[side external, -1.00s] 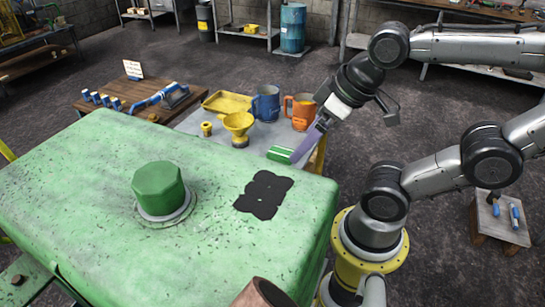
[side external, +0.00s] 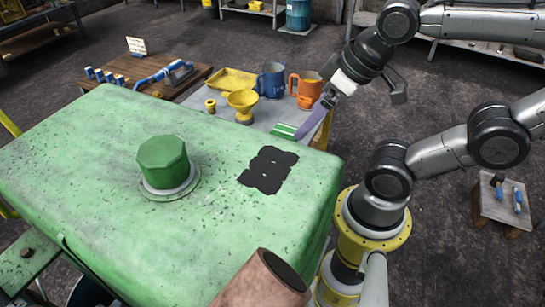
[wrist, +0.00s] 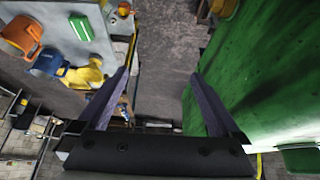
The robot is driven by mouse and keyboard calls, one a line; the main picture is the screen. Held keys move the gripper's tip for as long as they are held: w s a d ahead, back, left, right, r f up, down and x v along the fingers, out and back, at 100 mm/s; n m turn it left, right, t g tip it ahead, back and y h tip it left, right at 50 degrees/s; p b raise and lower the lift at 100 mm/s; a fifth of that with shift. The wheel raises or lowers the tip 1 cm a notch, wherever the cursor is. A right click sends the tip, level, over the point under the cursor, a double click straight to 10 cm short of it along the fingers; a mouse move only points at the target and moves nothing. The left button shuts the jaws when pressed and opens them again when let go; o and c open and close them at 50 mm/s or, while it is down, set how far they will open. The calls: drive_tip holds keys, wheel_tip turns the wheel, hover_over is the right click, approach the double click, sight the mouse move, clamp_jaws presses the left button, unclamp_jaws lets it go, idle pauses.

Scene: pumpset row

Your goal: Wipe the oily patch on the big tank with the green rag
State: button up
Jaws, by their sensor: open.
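The big green tank (side external: 95,190) fills the front of the side view, with a raised cap (side external: 163,160) on top. The oily patch (side external: 267,170) is a black blotch on its top, near the right end. The green rag (side external: 284,131), with a pale stripe, lies on the grey table behind the tank. It also shows at upper left in the wrist view (wrist: 80,27). My gripper (side external: 318,122) is beside the rag in the side view, one purple finger overlapping the rag's right edge. In the wrist view my gripper (wrist: 163,75) is open and empty, with the rag outside its fingers.
A yellow funnel (side external: 243,104), a blue mug (side external: 271,82), an orange mug (side external: 306,89) and a yellow tray (side external: 232,79) share the grey table. A brown pipe end (side external: 262,280) stands at the tank's front edge. A wooden bench with blue tools (side external: 165,76) is behind.

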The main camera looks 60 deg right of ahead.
drive_tip(key=w+d+r+n, duration=0.3)
drive_tip(key=w+r, duration=0.2)
drive_tip(key=w, duration=0.4)
drive_tip(key=w+d+f+g+h, duration=0.1)
drive_tip(key=w+d+f+g, duration=0.1)
drive_tip(key=w+d, duration=0.55)
drive_tip(key=m+g+y, duration=0.1)
drive_tip(key=m+g, duration=0.2)
drive_tip(key=g, duration=0.1)
hover_over(281, 126)
wheel_tip(281, 126, down, 19)
drive_tip(key=f, duration=1.3)
drive_tip(key=shift+s+a+f, duration=0.2)
drive_tip(key=shift+a+f, duration=0.1)
drive_tip(key=shift+a, duration=0.1)
